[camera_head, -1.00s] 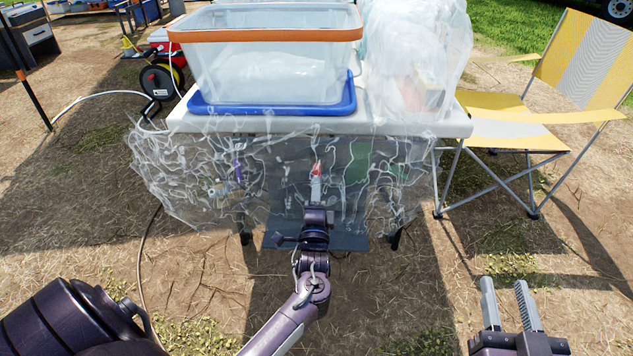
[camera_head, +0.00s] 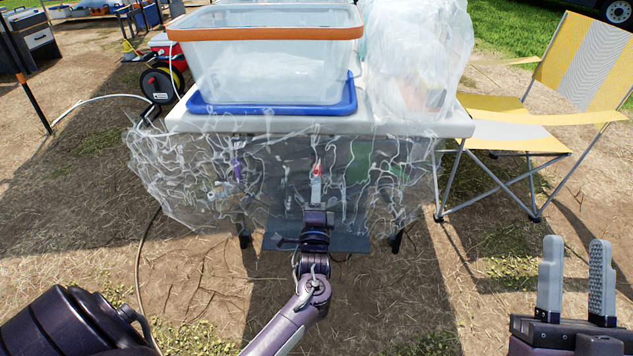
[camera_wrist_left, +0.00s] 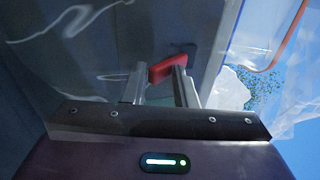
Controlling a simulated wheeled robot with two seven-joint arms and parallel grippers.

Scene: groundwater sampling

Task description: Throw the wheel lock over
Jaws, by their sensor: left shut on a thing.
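My left gripper (camera_head: 316,180) reaches forward to the clear plastic hanging at the front of the white table. It is shut on a small red lever (camera_head: 317,167), which looks like the wheel lock. In the left wrist view the red lever (camera_wrist_left: 172,66) sits at the fingertips and slants up to the right. What it is mounted on is hard to make out through the plastic. My right gripper (camera_head: 575,258) is open and empty at the lower right, far from the lever, over bare ground.
A clear bin (camera_head: 265,75) with an orange rim stands in a blue tray (camera_head: 270,108) on the white table (camera_head: 420,128). Crumpled clear plastic (camera_head: 200,185) drapes the table front. A yellow folding chair (camera_head: 515,136) stands at the right. A cable reel (camera_head: 157,84) is behind left.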

